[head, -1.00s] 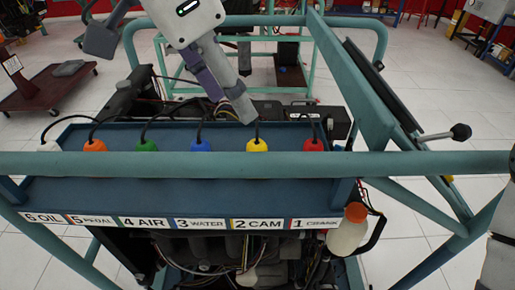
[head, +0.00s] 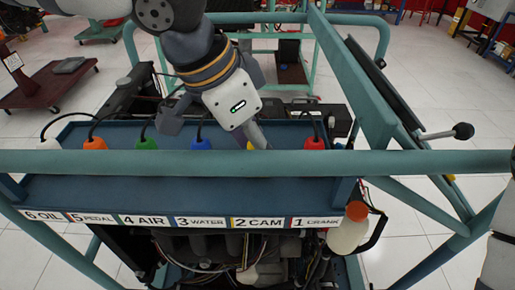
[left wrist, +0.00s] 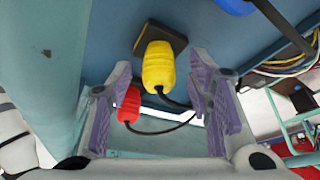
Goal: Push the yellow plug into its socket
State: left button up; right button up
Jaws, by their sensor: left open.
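The yellow plug (head: 250,146) is mostly hidden behind my left gripper (head: 212,132) in the head view, above the label "2 CAM". In the left wrist view the yellow plug (left wrist: 158,68) is in front of a dark square socket plate (left wrist: 150,34) on the blue panel, its cable trailing from the near end. How deep it sits is not clear. My left gripper (left wrist: 158,85) is open, its purple-lined fingers on either side of the plug with visible gaps. My right gripper is not in view.
The red plug (head: 314,143) is to the right and the blue plug (head: 201,144) to the left, with green, orange and white plugs beyond. A teal rail (head: 400,163) crosses in front of the row. A bottle with an orange cap (head: 349,232) hangs below.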

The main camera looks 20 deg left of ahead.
pick_arm(q)
jog(key=shift+w+d+f, duration=0.1)
jog(key=shift+d+f, duration=0.05)
jog(key=shift+f, duration=0.2)
grip_shut()
jog(key=shift+r, duration=0.6)
jog(key=s+d+r, duration=0.6)
jog(key=d+r, duration=0.6)
jog(key=shift+d, duration=0.35)
